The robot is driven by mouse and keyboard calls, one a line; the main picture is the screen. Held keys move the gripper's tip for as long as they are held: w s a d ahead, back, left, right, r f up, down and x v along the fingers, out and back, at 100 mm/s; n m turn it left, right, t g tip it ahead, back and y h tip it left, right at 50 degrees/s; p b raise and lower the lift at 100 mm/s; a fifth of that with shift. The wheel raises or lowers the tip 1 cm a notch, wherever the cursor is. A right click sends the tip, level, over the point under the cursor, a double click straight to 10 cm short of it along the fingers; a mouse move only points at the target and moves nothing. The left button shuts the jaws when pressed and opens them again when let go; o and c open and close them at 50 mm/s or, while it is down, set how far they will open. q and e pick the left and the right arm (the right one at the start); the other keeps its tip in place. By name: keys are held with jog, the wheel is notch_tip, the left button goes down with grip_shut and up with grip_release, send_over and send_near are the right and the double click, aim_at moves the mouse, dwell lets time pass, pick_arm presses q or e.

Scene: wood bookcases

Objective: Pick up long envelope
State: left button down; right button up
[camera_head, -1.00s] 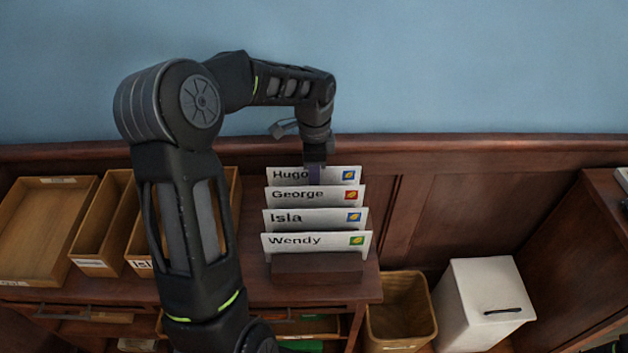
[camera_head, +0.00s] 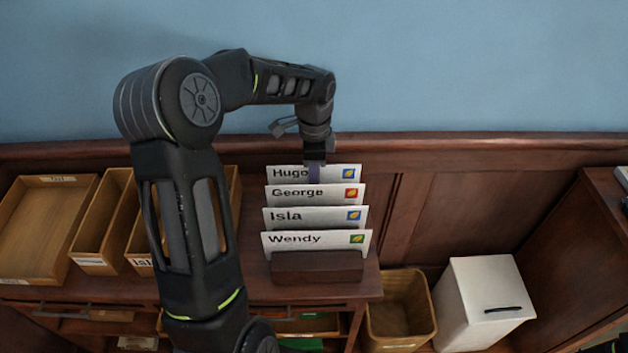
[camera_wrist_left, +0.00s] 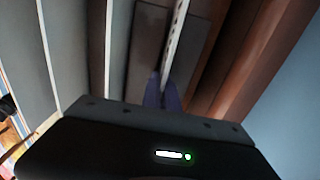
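Several white envelopes stand upright, one behind another, in a dark wood rack (camera_head: 317,266). From back to front they read Hugo (camera_head: 285,174), George (camera_head: 330,193), Isla (camera_head: 325,216) and Wendy (camera_head: 335,241). My left gripper (camera_head: 314,172) comes down from above at the top edge of the Hugo envelope, with one purplish finger in front of its face. In the left wrist view the two fingers (camera_wrist_left: 163,92) are close together, with the thin white edge of that envelope (camera_wrist_left: 174,40) between them. They look shut on it.
Wooden trays, including an empty one (camera_head: 38,230), stand left of the rack on the cabinet top. An open wooden bin (camera_head: 400,310) and a white lidded box (camera_head: 482,290) stand lower right. A wood panel and wall are close behind the gripper.

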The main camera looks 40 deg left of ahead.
pick_arm(q)
jog(key=shift+r, duration=0.15)
dwell(0.5)
notch_tip(320, 180, up, 12)
jog(key=shift+r+b, duration=0.1)
jog(key=shift+b, duration=0.35)
notch_tip(320, 180, up, 6)
jog(key=p, duration=0.4)
jog(key=shift+f, duration=0.2)
jog(key=shift+d+f, duration=0.1)
